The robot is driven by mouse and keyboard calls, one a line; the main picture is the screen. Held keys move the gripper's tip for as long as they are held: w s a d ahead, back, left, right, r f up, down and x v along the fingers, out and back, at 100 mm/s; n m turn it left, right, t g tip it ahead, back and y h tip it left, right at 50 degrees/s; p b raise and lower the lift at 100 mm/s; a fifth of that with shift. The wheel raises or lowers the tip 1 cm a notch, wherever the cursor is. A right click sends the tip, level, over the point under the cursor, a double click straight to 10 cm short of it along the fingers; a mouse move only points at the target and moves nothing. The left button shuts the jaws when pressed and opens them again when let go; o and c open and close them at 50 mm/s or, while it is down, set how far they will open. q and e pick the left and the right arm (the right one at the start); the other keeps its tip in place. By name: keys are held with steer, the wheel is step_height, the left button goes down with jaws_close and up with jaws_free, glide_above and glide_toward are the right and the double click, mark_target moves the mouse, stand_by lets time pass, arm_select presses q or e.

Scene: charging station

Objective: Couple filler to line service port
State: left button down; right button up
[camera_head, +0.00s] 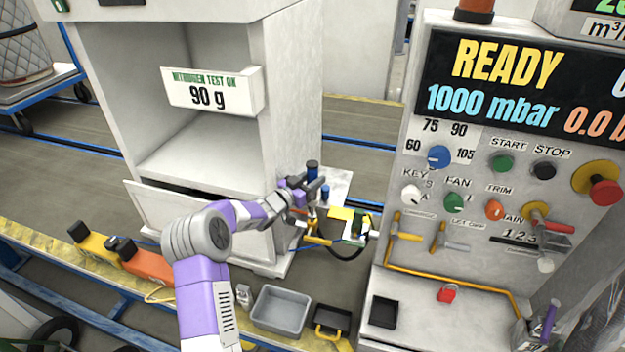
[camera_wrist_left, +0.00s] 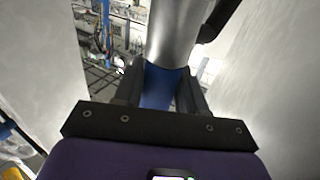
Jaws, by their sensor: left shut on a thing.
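My left gripper (camera_head: 312,190) reaches out beside the right wall of the white cabinet. It is shut on the filler (camera_wrist_left: 168,85), a grey metal cylinder with a blue part between the fingers. In the head view the held filler (camera_head: 312,173) shows as a small upright piece with a dark top and blue body. Below and right of it is a yellow and green fitting with a hose (camera_head: 348,228). I cannot tell which part is the line service port, or whether the filler touches anything. My right gripper is not seen clearly anywhere.
The white cabinet (camera_head: 290,110) stands close behind my left arm. The control console (camera_head: 440,275) stands to the right, reading READY and 1000 mbar. A grey tray (camera_head: 280,310), a black tray (camera_head: 332,320) and orange and yellow cases (camera_head: 145,262) lie along the front edge.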

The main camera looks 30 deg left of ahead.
arm_select(q)
steer(key=shift+f+b, duration=2.05)
steer(key=shift+f, duration=0.55)
steer(key=c, duration=0.6)
jaws_free()
steer(key=shift+o, duration=0.2)
steer(key=shift+f, duration=0.1)
steer(key=shift+s, duration=0.1)
steer(key=p+v, duration=0.1)
steer(key=v, duration=0.6)
steer(key=shift+s, duration=0.2)
